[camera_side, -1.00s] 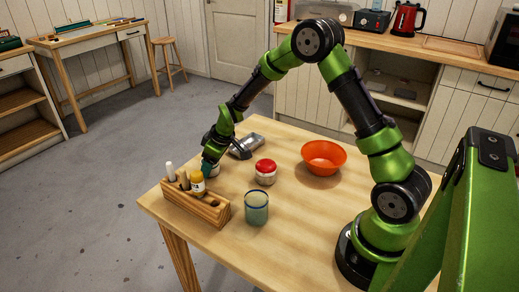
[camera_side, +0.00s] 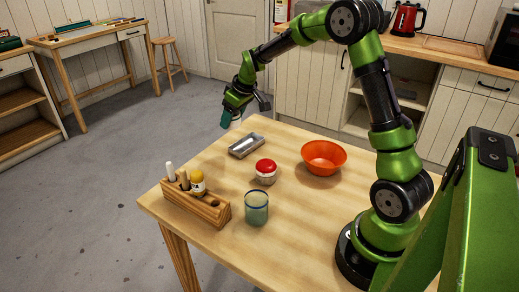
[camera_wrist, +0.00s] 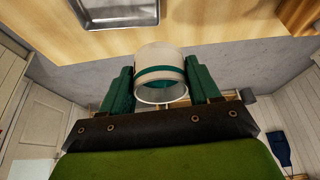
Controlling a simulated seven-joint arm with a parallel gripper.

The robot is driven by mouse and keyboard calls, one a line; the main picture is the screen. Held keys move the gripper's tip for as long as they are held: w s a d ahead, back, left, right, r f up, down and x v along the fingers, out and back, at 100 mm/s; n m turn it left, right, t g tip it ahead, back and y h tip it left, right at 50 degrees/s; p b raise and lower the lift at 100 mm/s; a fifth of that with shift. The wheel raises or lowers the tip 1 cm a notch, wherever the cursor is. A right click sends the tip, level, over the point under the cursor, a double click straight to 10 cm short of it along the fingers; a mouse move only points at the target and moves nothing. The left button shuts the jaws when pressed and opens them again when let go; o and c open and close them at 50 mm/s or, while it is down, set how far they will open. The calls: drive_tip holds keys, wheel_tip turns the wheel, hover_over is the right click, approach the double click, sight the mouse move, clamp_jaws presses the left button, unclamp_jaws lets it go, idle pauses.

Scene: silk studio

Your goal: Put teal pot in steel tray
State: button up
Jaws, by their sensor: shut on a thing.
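My gripper (camera_wrist: 160,92) is shut on the teal pot (camera_wrist: 160,57), a pale cylinder with a teal band, held between the two green fingers in the wrist view. In the side view my gripper (camera_side: 230,117) is raised at the far edge of the table, and the pot is mostly hidden by the fingers. The steel tray (camera_side: 245,146) lies on the table's far left part, apart from and below the gripper. It looks empty and also shows at the top of the wrist view (camera_wrist: 118,14).
A wooden rack (camera_side: 200,207) with several small items stands at the table's left edge. The front right of the table (camera_side: 300,225) is clear.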

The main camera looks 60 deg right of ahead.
drive_tip(key=s+d+m, duration=0.1)
drive_tip(key=d+m, duration=0.1)
drive_tip(key=d, duration=0.4)
approach(243, 145)
drive_tip(key=shift+w+a+f+h, duration=0.1)
drive_tip(key=shift+w+f, duration=0.2)
drive_tip(key=shift+f, duration=0.2)
drive_tip(key=shift+w+f+h, duration=0.1)
drive_tip(key=shift+w+f, duration=0.15)
drive_tip(key=shift+f, duration=0.3)
drive_tip(key=shift+w+a+f+h, duration=0.1)
drive_tip(key=shift+w+f, duration=0.2)
drive_tip(key=shift+f, duration=0.2)
drive_tip(key=shift+f, duration=0.45)
drive_tip(key=o, duration=1.1)
drive_tip(key=shift+r, duration=0.15)
